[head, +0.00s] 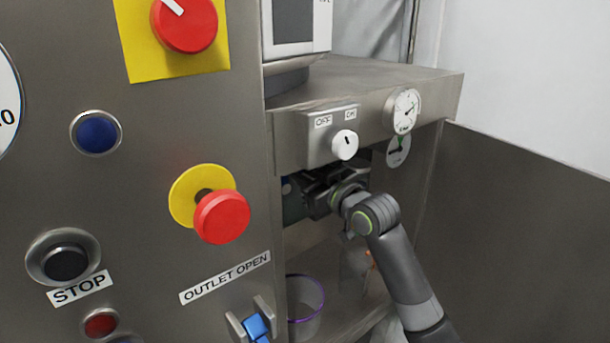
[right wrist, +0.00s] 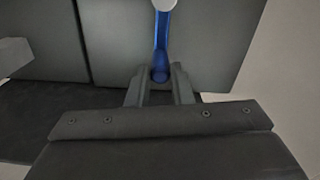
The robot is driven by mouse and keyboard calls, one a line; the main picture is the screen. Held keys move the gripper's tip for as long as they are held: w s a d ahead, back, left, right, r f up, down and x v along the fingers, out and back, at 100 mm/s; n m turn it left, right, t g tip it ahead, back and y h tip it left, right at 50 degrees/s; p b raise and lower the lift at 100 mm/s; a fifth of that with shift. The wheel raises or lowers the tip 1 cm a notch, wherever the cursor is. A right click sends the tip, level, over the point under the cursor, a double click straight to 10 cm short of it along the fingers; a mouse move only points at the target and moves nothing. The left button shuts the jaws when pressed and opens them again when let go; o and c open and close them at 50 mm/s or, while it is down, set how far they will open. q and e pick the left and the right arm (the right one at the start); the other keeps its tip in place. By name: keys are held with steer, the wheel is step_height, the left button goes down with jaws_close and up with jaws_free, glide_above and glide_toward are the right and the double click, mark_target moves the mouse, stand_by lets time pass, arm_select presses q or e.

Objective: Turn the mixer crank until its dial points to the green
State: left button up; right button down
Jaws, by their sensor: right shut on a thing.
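The mixer crank shows in the right wrist view as a blue bar (right wrist: 161,45) with a pale round end at the top edge. My right gripper (right wrist: 160,78) is shut on the bar's lower end. In the head view the right gripper (head: 308,190) reaches under the ledge, and only a small blue bit shows beside it. The rest of the crank is hidden there. My left gripper is not in view.
A second round gauge (head: 405,110) and a white OFF/ON knob (head: 344,144) sit on the ledge front above my right arm. A panel with a red button (head: 222,216) stands at left. A purple-rimmed clear container (head: 306,303) is below. A grey wall (head: 520,230) bounds the right.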

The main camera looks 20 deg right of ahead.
arm_select(q)
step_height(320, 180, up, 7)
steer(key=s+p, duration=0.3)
steer(key=p, duration=0.6)
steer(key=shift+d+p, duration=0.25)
steer(key=shift+p, duration=0.05)
arm_select(e)
steer(key=w+d+f+m, duration=0.2)
steer(key=d+f+m, duration=0.4)
steer(key=m, duration=1.1)
steer(key=shift+w+d+f+m, duration=0.15)
steer(key=shift+d+f+m, duration=0.1)
steer(key=shift+f+m, duration=0.2)
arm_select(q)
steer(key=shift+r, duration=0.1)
arm_select(e)
steer(key=shift+f, duration=0.1)
steer(key=c, duration=1.3)
jaws_free()
